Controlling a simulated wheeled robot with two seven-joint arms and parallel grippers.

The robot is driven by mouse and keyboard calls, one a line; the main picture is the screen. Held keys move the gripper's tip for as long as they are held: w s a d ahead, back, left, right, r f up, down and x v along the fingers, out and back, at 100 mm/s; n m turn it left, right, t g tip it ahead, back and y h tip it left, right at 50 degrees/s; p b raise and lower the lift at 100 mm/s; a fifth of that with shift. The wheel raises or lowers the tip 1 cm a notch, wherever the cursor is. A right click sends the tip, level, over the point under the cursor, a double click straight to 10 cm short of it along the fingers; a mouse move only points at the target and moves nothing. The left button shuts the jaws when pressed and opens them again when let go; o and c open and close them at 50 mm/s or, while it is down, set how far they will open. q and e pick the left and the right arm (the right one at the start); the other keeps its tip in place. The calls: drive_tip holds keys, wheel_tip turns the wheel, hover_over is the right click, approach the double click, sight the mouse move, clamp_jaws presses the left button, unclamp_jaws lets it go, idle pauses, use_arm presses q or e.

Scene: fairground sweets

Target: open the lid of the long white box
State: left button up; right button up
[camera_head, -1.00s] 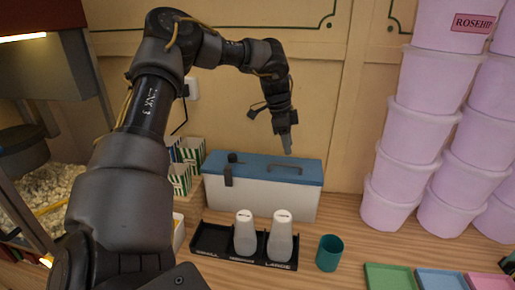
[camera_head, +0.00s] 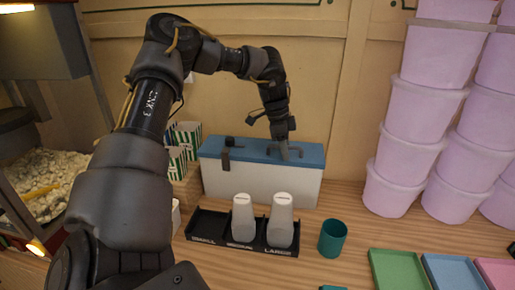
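The long white box (camera_head: 255,182) stands on the wooden counter near the back wall. Its blue lid (camera_head: 309,153) lies closed on top, with a dark latch (camera_head: 226,158) hanging at the front left and a handle on the lid's right half. My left gripper (camera_head: 284,154) reaches down from above to the lid at its handle, and its fingertips hide part of the handle. Whether the fingers are open or shut on it is too small to tell. My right gripper is not in view.
A black tray (camera_head: 205,240) with two white bottles (camera_head: 280,221) stands in front of the box. A teal cup (camera_head: 332,238) is to their right. Stacked pink tubs (camera_head: 412,158) stand at right, coloured trays (camera_head: 398,270) at the front right, striped cartons (camera_head: 184,137) at left.

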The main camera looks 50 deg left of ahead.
use_arm(q)
drive_tip(key=shift+c, duration=0.5)
drive_tip(key=c, duration=0.7)
drive_tip(key=shift+r, duration=0.1)
